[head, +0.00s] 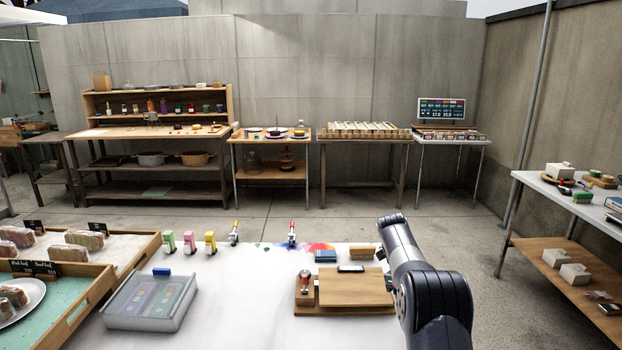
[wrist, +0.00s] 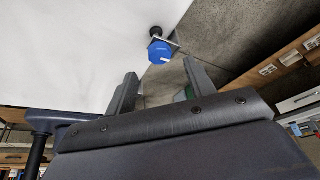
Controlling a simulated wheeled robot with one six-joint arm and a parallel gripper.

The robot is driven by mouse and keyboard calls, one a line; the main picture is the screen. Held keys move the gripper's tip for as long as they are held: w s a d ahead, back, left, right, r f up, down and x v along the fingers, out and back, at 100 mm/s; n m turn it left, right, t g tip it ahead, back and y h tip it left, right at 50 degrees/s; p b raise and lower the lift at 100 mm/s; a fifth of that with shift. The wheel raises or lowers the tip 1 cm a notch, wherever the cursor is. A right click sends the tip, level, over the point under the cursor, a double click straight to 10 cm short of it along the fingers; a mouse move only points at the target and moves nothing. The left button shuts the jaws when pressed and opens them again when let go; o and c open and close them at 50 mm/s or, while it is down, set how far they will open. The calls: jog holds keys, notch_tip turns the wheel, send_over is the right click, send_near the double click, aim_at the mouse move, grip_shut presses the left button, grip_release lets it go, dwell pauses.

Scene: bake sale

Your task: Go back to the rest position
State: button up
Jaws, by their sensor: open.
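My gripper (wrist: 162,84) shows in the wrist view with its two fingers spread apart and nothing between them. A blue round object (wrist: 160,52) with a dark knob lies beyond the fingertips, near the edge of the white table; I cannot tell what it is. In the head view my dark arm rises at the right of the white table (head: 240,290), and its gripper is hidden there.
On the white table stand a wooden board (head: 352,290), a clear lidded box (head: 150,302), and several small coloured dispensers. Wooden trays of loaves (head: 105,290) fill the left. A side table (head: 550,187) stands at the right, with open floor between.

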jog(key=v, duration=0.6)
jog(key=b+x, duration=0.1)
jog(key=x, duration=1)
jog(key=shift+f, duration=0.2)
jog(key=n+t+b, duration=0.1)
jog(key=n, duration=0.1)
jog(key=n+h+b, duration=0.1)
jog(key=n, duration=0.2)
jog(key=shift+s+a+t+b, duration=0.1)
jog(key=shift+s+t+b, duration=0.1)
jog(key=shift+t+b, duration=0.15)
jog(key=n+t, duration=0.1)
jog(key=n, duration=0.1)
jog(key=n+t+b, duration=0.1)
jog(key=n, duration=0.2)
jog(key=shift+s+r+n, duration=0.15)
jog(key=shift+n, duration=0.15)
jog(key=n+t, duration=0.1)
jog(key=n, duration=0.1)
jog(key=n+t, duration=0.1)
jog(key=n, duration=0.2)
jog(key=shift+s+r+p, duration=0.15)
jog(key=shift+p, duration=0.2)
jog(key=n+t+y+p, duration=0.1)
jog(key=n+p, duration=0.1)
jog(key=n, duration=0.1)
jog(key=shift+s, duration=0.1)
jog(key=shift+n+y+p, duration=0.3)
jog(key=shift+n+p, duration=0.15)
jog(key=shift+n, duration=0.45)
